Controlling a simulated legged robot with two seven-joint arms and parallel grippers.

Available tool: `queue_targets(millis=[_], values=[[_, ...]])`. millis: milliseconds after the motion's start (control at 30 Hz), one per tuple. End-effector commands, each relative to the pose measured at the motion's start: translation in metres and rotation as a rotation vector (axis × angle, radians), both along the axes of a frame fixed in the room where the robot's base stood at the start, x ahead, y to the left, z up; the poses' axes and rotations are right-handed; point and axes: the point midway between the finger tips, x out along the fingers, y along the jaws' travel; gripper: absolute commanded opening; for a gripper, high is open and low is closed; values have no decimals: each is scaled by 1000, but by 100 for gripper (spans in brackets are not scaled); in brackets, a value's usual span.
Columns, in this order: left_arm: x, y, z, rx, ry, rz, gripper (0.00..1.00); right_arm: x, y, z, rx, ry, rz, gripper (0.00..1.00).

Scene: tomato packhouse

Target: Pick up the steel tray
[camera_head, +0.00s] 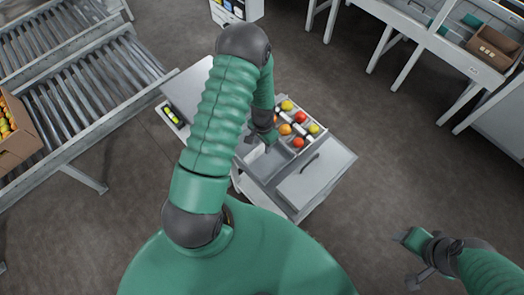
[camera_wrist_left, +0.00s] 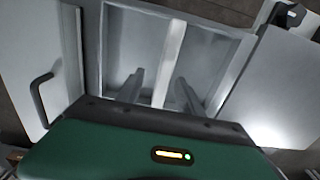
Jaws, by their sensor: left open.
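The steel tray (camera_wrist_left: 215,55) is a grey, open, shallow box with a raised divider in the left wrist view. In the head view its grey empty part (camera_head: 272,163) shows on the cart, partly behind my left arm. My left gripper (camera_wrist_left: 160,78) is open over it, with one finger on each side of the divider. Whether the fingers touch the divider I cannot tell. In the head view the left gripper (camera_head: 256,137) is mostly hidden by its own arm. My right gripper (camera_head: 416,262) is far from the tray at the lower right; its jaw gap is unclear.
Red, orange and yellow tomatoes (camera_head: 299,117) sit in compartments at the cart's back. A flat panel with a dark handle (camera_head: 310,163) lies right of the tray. A roller conveyor (camera_head: 75,85) stands left, a bench (camera_head: 440,45) at the back right. Floor between is clear.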

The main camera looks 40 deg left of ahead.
Motion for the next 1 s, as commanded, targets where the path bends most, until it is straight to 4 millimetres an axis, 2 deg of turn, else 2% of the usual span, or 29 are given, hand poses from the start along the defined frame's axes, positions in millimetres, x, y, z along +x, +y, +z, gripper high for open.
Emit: queue_targets(millis=[100, 200, 400, 733, 1000], values=[[-2, 4, -23, -4, 2, 3, 44, 0, 0, 3, 0, 0, 0, 61], [-1, 6, -34, -5, 0, 3, 44, 0, 0, 4, 0, 0, 0, 61], [-1, 5, -35, -4, 0, 3, 44, 0, 0, 3, 0, 0, 0, 61], [-1, 2, -33, -1, 0, 2, 2, 0, 0, 3, 0, 0, 0, 61], [-1, 5, -34, -3, -1, 3, 0, 0, 0, 3, 0, 0, 0, 61]])
